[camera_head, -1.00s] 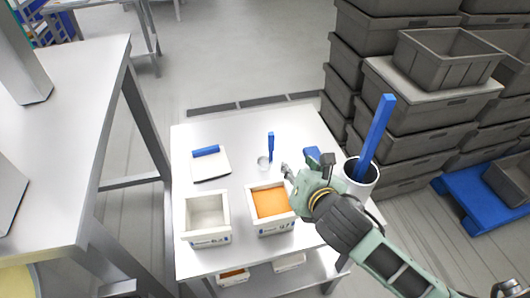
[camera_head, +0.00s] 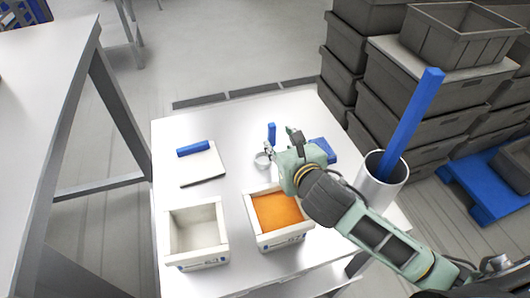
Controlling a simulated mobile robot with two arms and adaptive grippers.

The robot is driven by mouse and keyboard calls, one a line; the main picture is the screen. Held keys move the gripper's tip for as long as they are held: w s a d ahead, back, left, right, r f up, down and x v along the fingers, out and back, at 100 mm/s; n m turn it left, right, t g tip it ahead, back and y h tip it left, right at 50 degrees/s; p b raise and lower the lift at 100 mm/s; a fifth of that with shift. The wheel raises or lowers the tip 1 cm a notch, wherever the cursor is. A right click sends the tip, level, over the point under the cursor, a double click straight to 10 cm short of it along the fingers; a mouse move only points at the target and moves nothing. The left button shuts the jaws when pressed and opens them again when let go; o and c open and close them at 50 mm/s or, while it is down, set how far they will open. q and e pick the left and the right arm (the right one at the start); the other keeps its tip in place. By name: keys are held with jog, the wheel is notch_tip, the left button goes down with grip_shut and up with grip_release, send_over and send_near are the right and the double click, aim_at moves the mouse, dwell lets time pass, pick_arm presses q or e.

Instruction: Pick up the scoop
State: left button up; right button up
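The scoop (camera_head: 262,160) stands on the white table, with a small pale cup and an upright blue handle (camera_head: 271,132). My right gripper (camera_head: 281,142) is just to the right of the scoop, its fingers spread apart and pointing toward the back of the table. One fingertip overlaps the scoop's cup and lower handle in the picture; I cannot tell whether they touch. Nothing shows held in it. My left gripper is not in view.
A white bin with orange contents (camera_head: 250,225) and an empty white bin (camera_head: 196,263) stand in front. A scraper-like piece with a blue grip (camera_head: 193,148) lies left. A metal pot (camera_head: 388,190) holds a tall blue bar (camera_head: 412,120). Blue piece (camera_head: 324,150) lies behind my gripper.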

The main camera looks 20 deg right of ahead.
aim_at(273, 136)
jog(key=x, duration=0.6)
jog(key=shift+w+a+r, duration=0.15)
jog(key=shift+w+r, duration=0.1)
grip_shut()
dwell(0.3)
